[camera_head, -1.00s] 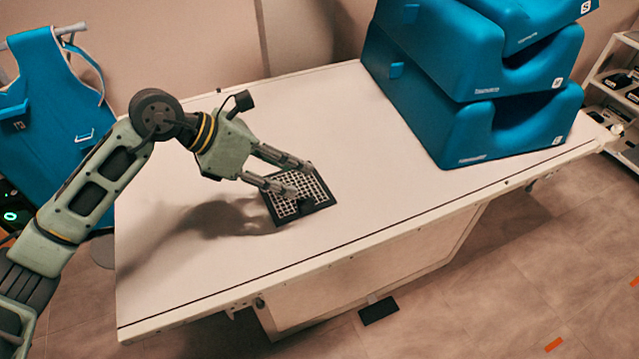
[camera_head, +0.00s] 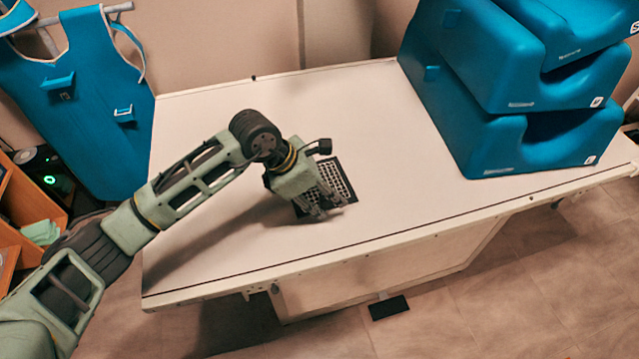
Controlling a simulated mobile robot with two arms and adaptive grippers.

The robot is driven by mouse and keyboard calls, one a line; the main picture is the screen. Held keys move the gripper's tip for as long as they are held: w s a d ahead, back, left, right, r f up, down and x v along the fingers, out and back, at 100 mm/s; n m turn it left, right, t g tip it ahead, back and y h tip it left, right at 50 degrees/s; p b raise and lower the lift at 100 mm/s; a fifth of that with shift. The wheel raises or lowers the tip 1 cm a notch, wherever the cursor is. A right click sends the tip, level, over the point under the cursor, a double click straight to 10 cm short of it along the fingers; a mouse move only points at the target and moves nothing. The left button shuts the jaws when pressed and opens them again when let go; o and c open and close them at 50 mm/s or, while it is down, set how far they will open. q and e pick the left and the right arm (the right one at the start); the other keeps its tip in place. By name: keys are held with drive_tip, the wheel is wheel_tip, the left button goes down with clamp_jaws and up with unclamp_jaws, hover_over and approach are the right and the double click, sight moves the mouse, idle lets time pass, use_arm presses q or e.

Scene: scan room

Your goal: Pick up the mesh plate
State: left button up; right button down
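The mesh plate (camera_head: 339,176) is a dark, square, perforated plate with a black border. It lies on the white table top, partly covered by my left gripper. My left gripper (camera_head: 331,210) is directly over the plate's lower left part, pointing down and toward the front. Its two fingers are apart, with the tips over or close to the plate's front edge. I cannot tell whether the tips touch the plate. My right gripper is not in view.
The white table (camera_head: 420,205) is clear around the plate. Stacked blue foam blocks (camera_head: 500,130) stand at its right end. A blue apron (camera_head: 95,105) hangs on a rack at the left. A wooden shelf (camera_head: 25,215) stands at the left edge.

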use_arm(q)
clamp_jaws()
drive_tip(key=shift+r, duration=0.2)
idle(0.5)
